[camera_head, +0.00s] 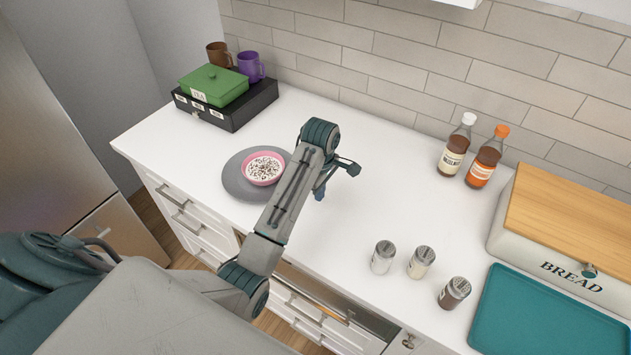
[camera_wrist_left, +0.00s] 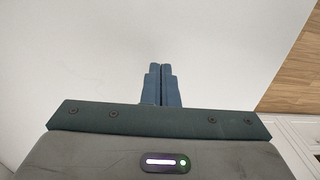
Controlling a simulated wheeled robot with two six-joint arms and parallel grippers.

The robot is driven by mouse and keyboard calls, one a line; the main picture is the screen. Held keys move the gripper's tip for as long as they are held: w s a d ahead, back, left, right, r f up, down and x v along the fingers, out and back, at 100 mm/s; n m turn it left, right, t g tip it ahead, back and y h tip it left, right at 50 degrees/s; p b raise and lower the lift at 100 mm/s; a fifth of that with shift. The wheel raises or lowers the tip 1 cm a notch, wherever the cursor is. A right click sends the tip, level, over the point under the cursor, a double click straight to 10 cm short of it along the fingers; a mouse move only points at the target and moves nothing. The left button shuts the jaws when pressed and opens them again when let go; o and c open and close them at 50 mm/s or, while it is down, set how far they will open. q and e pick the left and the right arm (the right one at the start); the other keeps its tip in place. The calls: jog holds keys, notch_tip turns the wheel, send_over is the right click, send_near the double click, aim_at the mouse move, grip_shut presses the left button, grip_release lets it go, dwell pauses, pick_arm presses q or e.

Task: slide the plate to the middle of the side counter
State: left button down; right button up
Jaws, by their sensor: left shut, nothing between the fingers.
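A round grey plate (camera_head: 234,181) lies on the white side counter (camera_head: 372,212), left of its middle and near the front edge. A pink bowl (camera_head: 248,178) with white, dark-flecked contents stands on the plate. My left gripper (camera_head: 319,194) points down at the counter just right of the plate. My forearm hides the plate's right edge, so I cannot tell whether the fingers touch it. In the left wrist view the fingers (camera_wrist_left: 161,84) are shut together with nothing between them, over bare white counter (camera_wrist_left: 180,32). My right gripper is not in view.
A black drawer box (camera_head: 240,112) with a green box (camera_head: 214,85) and two mugs stands at the back left. Several jars and two syrup bottles (camera_head: 457,146) stand right of the arm. A bread box (camera_head: 560,225) and teal tray (camera_head: 545,318) fill the right. The middle of the counter is clear.

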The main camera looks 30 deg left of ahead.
pick_arm(q)
jog(key=a, duration=0.1)
jog(key=a+p, duration=0.1)
jog(key=a, duration=0.1)
jog(key=shift+a+r, duration=0.3)
jog(key=shift+r, duration=0.05)
jog(key=a+p, duration=0.1)
jog(key=a, duration=0.1)
jog(key=a+p, duration=0.1)
jog(key=a, duration=0.1)
jog(key=a+p, duration=0.1)
jog(key=a, duration=0.2)
jog(key=shift+w+f, duration=0.25)
jog(key=shift+w, duration=0.15)
jog(key=shift+d+f+p, duration=0.2)
jog(key=shift+p, duration=0.15)
jog(key=shift+d+f, duration=0.1)
jog(key=shift+f, duration=0.05)
jog(key=shift+s+f, duration=0.1)
jog(key=shift+f, duration=0.35)
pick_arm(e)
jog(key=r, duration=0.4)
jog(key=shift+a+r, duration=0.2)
pick_arm(q)
jog(key=shift+d+f, duration=0.1)
jog(key=shift+f, duration=0.05)
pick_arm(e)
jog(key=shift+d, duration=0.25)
